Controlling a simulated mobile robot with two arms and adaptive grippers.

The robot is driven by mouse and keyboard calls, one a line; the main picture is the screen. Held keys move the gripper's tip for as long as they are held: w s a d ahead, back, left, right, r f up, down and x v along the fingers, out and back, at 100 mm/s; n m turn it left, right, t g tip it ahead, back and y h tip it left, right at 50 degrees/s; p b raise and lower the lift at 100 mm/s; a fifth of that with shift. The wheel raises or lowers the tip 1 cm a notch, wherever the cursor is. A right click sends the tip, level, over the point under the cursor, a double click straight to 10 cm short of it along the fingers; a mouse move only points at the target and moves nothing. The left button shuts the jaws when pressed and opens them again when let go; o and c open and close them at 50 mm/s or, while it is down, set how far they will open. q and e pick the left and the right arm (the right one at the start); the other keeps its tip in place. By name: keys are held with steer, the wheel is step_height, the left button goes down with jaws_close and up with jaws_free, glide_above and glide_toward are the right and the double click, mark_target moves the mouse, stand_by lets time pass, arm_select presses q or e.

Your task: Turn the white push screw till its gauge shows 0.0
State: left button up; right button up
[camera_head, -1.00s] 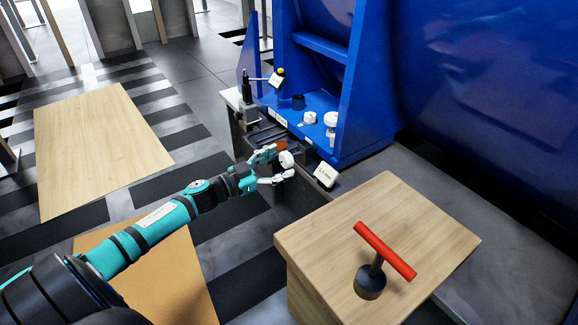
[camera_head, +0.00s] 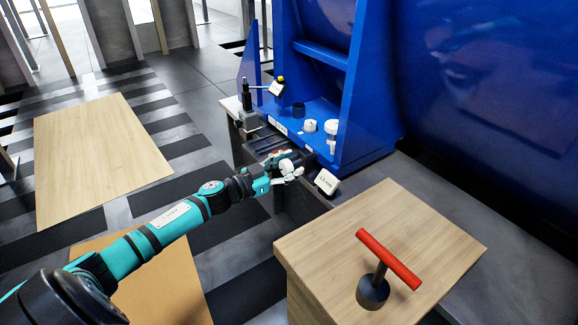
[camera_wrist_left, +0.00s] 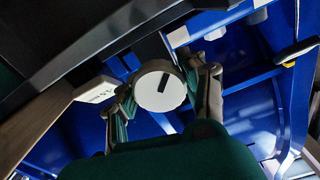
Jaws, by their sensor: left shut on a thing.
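The white push screw shows in the left wrist view as a round white knob (camera_wrist_left: 160,88) with a black mark on its face. My left gripper (camera_wrist_left: 163,95) has a finger on each side of the knob and is shut on it. In the head view my left gripper (camera_head: 287,172) is at the front edge of the bench below the blue machine, with the white knob (camera_head: 286,166) between its fingers. The white gauge (camera_head: 326,182) stands just right of the gripper; its reading is too small to tell. My right gripper is not in view.
A wooden block (camera_head: 400,235) at the front right carries a red T-handled tool (camera_head: 388,258). The blue machine (camera_head: 345,120) rises behind, with white round parts (camera_head: 310,125) on its ledge. A dial stand (camera_head: 248,105) is at the back left. Open floor lies to the left.

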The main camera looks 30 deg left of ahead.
arm_select(q)
steer(key=shift+c, duration=1.4)
